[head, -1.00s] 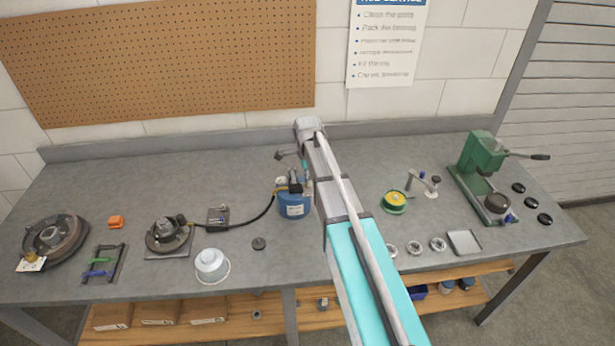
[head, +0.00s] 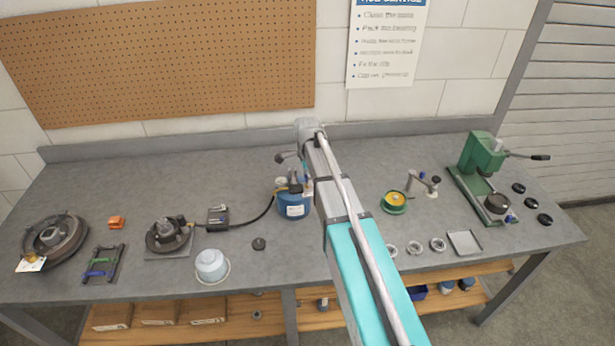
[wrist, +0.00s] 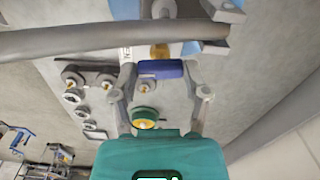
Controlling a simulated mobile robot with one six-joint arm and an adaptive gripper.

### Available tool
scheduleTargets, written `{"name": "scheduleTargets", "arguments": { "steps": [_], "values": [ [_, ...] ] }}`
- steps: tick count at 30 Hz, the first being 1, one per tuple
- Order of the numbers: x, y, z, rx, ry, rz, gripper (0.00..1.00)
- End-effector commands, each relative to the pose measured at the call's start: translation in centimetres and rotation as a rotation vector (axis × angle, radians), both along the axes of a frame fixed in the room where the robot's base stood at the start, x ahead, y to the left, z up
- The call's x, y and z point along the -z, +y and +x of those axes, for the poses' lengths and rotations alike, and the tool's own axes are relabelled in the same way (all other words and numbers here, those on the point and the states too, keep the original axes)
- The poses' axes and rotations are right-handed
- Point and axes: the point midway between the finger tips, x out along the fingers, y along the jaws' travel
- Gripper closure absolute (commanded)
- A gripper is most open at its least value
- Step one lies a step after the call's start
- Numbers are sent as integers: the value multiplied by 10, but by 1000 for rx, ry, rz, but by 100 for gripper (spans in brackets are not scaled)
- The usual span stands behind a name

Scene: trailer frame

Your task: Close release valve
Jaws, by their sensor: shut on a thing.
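The blue hand pump (head: 293,210) stands on the workbench just left of my arm in the head view, with a gauge and dark fittings on top. In the wrist view, a short dark blue bar (wrist: 160,69), which looks like the release valve's handle, lies crosswise between my fingertips. My gripper (wrist: 160,72) is shut on this bar, one finger at each end. In the head view my arm hides most of the gripper and the valve. The valve's stem and whether it is seated cannot be made out.
A thick grey bar (wrist: 100,40) crosses the wrist view near my fingers. A green-yellow spool (head: 394,202) stands right of my arm, and a green press (head: 478,165) farther right.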

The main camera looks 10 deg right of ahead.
Motion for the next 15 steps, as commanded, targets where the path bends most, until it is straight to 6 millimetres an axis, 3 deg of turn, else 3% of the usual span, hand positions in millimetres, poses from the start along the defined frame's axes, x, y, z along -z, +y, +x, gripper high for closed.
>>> {"name": "scheduleTargets", "arguments": {
  "steps": [15],
  "values": [
    [0, 0, 0, -456, 0, 0, 88]
  ]
}}
